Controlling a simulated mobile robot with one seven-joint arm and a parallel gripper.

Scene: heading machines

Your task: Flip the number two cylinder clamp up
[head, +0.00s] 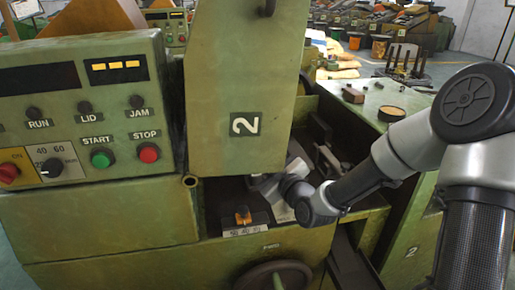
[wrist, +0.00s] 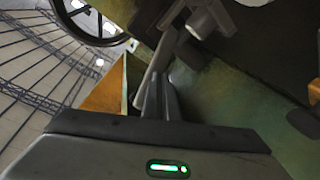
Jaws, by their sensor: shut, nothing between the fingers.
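The number two machine (head: 120,222) is green, and its large raised lid (head: 225,85) carries a "2" plate. My arm reaches in from the right under the lid, and my gripper is largely hidden behind the lid's lower edge in the head view. In the wrist view my gripper (wrist: 159,100) is shut and empty. A grey metal bar with a rounded cylindrical end (wrist: 198,22) lies just beyond the fingertips. It may be the cylinder clamp, but I cannot be sure. Whether the fingers touch it is unclear.
A control panel (head: 85,105) with buttons and knobs stands at the left. An orange switch (head: 243,216) sits on the front ledge below the lid. A handwheel (head: 273,277) is at the bottom. A green bench top (head: 370,115) holds small items at the right.

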